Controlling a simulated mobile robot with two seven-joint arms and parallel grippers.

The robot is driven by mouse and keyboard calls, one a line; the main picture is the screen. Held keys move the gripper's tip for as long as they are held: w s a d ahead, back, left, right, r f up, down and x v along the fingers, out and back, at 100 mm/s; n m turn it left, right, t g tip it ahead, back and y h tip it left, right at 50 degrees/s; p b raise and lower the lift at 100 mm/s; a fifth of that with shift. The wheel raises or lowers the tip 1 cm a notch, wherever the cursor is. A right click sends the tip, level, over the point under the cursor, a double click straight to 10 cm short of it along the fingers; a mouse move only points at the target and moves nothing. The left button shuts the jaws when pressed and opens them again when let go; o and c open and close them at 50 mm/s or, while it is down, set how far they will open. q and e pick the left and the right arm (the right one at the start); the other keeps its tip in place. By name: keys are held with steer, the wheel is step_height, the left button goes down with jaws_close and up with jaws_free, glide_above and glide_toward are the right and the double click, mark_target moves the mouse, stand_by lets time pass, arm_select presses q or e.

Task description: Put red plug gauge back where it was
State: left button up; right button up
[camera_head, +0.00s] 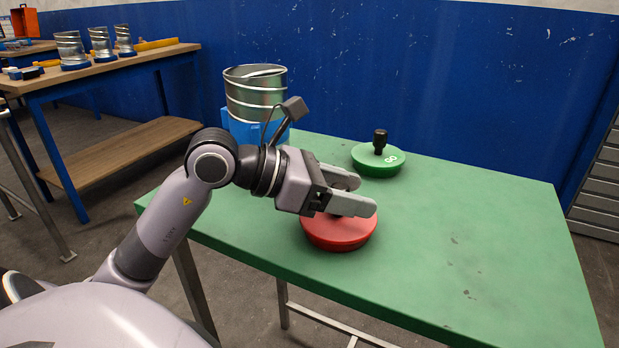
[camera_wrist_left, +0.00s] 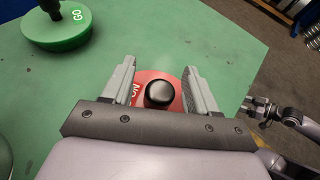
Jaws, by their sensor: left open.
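The red plug gauge (camera_head: 338,234) lies flat on the green table, near its front edge. In the left wrist view the red plug gauge (camera_wrist_left: 147,77) shows its black knob and part of a white "NO" marking. My left gripper (camera_head: 352,192) is over the gauge. Its open fingers (camera_wrist_left: 157,80) stand on either side of the black knob, with gaps visible on both sides. In the head view the gripper hides the knob. My right gripper is not in the head view; an arm with a gripper (camera_wrist_left: 262,106) shows small at the right of the left wrist view.
A green plug gauge (camera_head: 378,160) marked "GO" with a black knob stands farther back on the table (camera_head: 480,230). A metal spiral duct (camera_head: 250,95) stands on a blue block (camera_head: 240,125) at the table's back left. The table's right side is clear.

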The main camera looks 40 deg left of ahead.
arm_select(q)
steer(key=b+v, duration=0.1)
steer(key=v, duration=1)
steer(key=shift+s+a+r+b, duration=0.15)
steer(key=shift+s+a+b, duration=0.05)
steer(key=shift+s+b, duration=0.1)
